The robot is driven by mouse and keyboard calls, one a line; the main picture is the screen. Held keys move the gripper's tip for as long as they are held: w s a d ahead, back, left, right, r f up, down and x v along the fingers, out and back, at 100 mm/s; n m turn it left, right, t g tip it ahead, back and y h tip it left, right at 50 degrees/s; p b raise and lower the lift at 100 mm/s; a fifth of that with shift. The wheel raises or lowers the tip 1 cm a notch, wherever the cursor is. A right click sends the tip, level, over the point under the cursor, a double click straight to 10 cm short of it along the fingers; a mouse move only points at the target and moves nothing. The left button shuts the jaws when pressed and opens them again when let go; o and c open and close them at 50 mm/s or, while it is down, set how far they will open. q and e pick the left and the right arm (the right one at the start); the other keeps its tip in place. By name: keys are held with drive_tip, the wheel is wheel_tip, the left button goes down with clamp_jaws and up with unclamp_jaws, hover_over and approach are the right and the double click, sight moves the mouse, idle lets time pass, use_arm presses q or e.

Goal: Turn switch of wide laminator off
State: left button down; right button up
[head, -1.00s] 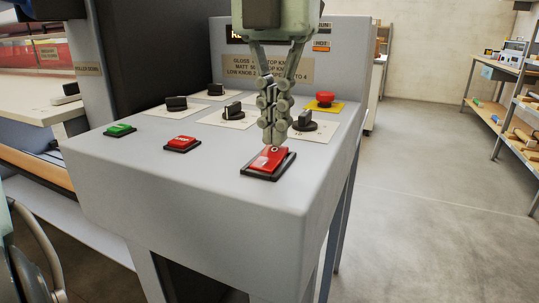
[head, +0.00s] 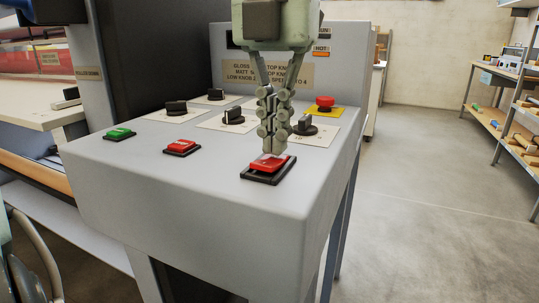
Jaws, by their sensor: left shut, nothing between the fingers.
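The wide laminator's control desk (head: 190,200) is a grey box with a sloped top. A large red rocker switch (head: 262,168) in a black frame sits near its right front corner. My left gripper (head: 274,152) comes down from the top of the head view, shut and empty. Its fingertips are at the far end of this rocker and seem to touch it. They hide part of that end. The rocker's near end stands raised. My right gripper is not in view.
A smaller red switch (head: 181,147) and a green switch (head: 119,134) lie to the left. Several black knobs (head: 233,115) and a red mushroom button (head: 325,103) are behind. Open floor (head: 430,190) lies to the right, with shelves (head: 520,120) beyond.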

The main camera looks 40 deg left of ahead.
use_arm(q)
drive_tip(key=shift+r+p, duration=1.6)
drive_tip(key=shift+r, duration=1.75)
